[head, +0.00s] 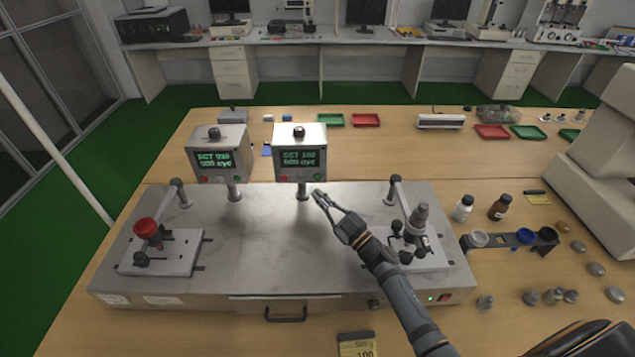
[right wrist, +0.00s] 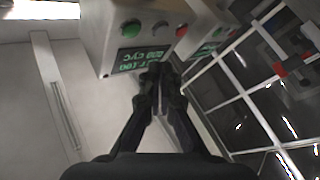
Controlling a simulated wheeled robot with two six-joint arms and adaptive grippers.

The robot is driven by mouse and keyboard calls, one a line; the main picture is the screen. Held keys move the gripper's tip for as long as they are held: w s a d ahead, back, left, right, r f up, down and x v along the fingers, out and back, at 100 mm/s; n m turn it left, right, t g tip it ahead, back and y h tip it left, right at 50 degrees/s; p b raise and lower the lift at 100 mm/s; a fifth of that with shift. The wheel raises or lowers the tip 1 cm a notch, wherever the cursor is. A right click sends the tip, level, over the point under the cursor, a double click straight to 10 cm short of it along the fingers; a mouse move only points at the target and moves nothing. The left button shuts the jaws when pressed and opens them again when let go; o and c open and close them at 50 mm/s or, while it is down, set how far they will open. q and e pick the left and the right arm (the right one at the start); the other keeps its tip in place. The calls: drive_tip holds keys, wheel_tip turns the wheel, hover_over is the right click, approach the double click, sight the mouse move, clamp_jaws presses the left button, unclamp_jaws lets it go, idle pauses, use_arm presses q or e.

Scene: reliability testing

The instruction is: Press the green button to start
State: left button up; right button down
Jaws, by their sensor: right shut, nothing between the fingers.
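Two grey control boxes with green-lit displays stand on posts at the back of the metal test bench (head: 265,262). The right box (head: 300,136) reads "SET 100, 000 cyc"; a red button (head: 284,178) and a green button (head: 316,177) sit under its display. The left box (head: 216,141) has similar small buttons. In the right wrist view the nearer box appears upside down, with its green button (right wrist: 131,28) and red button (right wrist: 182,30). My right gripper (head: 318,194) is shut and empty, its tips just below the right box's green button, apparently apart from it. My left gripper is not in view.
A fixture with a red knob (head: 146,228) stands on the bench's left, another (head: 416,222) at its right beside my arm. A rack of cups (head: 510,240) and bottles (head: 463,207) stand to the right. Red and green trays (head: 365,120) lie behind.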

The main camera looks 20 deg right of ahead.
sight(307, 173)
drive_tip(key=shift+w+d, duration=0.25)
drive_tip(key=shift+w, duration=0.55)
drive_tip(key=shift+w+d, duration=0.2)
drive_tip(key=shift+w, duration=0.6)
drive_tip(key=shift+w+d+b, duration=0.15)
drive_tip(key=shift+w+b, duration=0.15)
drive_tip(key=shift+w, duration=0.1)
